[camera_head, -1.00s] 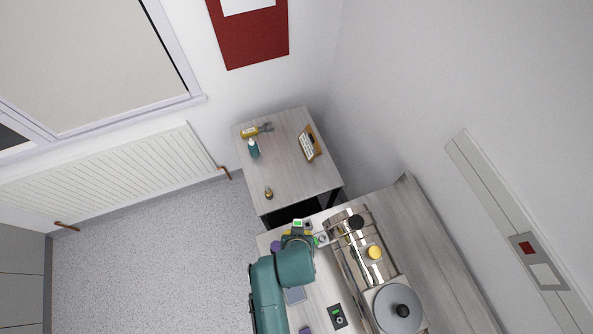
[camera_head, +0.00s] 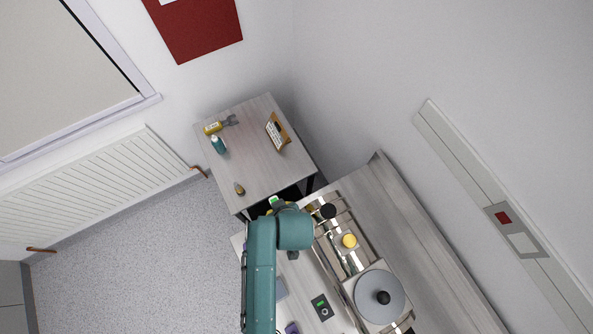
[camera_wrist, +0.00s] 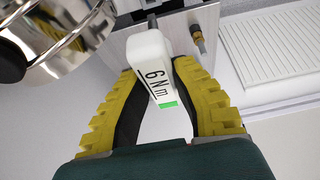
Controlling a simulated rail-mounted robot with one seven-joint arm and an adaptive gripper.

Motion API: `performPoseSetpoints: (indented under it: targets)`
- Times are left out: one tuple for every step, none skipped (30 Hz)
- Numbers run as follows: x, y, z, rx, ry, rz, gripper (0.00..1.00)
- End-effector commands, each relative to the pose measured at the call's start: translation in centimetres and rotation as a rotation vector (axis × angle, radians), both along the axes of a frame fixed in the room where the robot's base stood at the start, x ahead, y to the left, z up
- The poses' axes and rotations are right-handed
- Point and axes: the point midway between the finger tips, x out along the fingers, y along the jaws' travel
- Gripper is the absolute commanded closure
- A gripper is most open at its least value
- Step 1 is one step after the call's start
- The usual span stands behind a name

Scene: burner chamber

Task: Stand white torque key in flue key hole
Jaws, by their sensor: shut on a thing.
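The white torque key (camera_wrist: 156,68) shows in the wrist view, with a "6 Nm" label and a green patch at its near end. My gripper (camera_wrist: 158,70) is shut on it, one yellow ridged finger on each side. A shiny steel cylinder (camera_wrist: 62,42) is left of the key in the wrist view. I cannot make out the flue key hole in either view.
The steel burner body carries a black knob (camera_head: 328,211), a yellow knob (camera_head: 349,241) and a grey round lid (camera_head: 380,308). A small black device (camera_head: 321,307) lies on the bench. The side table (camera_head: 265,165) holds a teal bottle (camera_head: 218,145) and several other items.

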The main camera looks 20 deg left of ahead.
Motion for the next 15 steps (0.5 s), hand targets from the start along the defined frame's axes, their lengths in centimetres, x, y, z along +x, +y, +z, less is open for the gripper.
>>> performPoseSetpoints:
  targets:
    - [0.14, 0.18, 0.23, 0.003, -0.006, 0.008, 1.0]
    - [0.13, 0.17, 0.26, 0.002, -0.005, 0.008, 1.0]
    - [0.13, 0.13, 0.27, 0.002, -0.006, 0.006, 1.0]
    - [0.12, 0.12, 0.26, 0.002, -0.006, 0.006, 1.0]
    - [0.12, 0.11, 0.26, 0.002, -0.005, 0.005, 1.0]
    - [0.12, 0.09, 0.25, 0.001, -0.005, 0.005, 1.0]
    - [0.12, 0.08, 0.26, 0.001, -0.005, 0.004, 1.0]
    - [0.11, 0.07, 0.28, 0.001, -0.005, 0.004, 1.0]
    - [0.11, 0.05, 0.3, 0.001, -0.005, 0.004, 1.0]
    - [0.11, 0.06, 0.35, 0.001, -0.005, 0.003, 1.0]
    - [0.1, 0.05, 0.4, 0.001, -0.005, 0.003, 1.0]
    - [0.11, 0.04, 0.47, 0.0, -0.005, 0.003, 1.0]
    - [0.11, 0.04, 0.53, 0.001, -0.006, 0.003, 1.0]
    - [0.07, 0.02, 0.23, 0.001, -0.004, 0.002, 1.0]
    - [0.07, 0.01, -0.47, 0.001, -0.004, 0.002, 1.0]
